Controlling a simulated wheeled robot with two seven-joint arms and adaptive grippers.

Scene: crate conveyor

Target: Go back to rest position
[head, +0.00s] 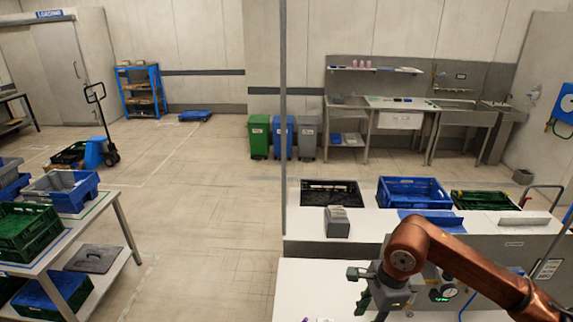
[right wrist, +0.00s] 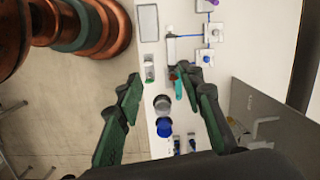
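My right arm, copper coloured, comes in from the right in the head view, with its gripper (head: 370,296) over the white counter (head: 300,285) near the bottom edge. In the right wrist view the two dark green fingers of my right gripper (right wrist: 162,78) are spread wide apart, with nothing held between them. Below them, on the white surface, are a grey round item (right wrist: 162,103), a blue round item (right wrist: 165,127) and a small teal item (right wrist: 179,90). My left gripper is not in view.
Behind the counter stand a black crate (head: 331,185), a blue crate (head: 414,181) and a green crate (head: 486,195). A grey box-shaped device (head: 337,222) sits on the raised ledge. A table (head: 122,205) with crates is at the left. Open floor (head: 205,220) lies between.

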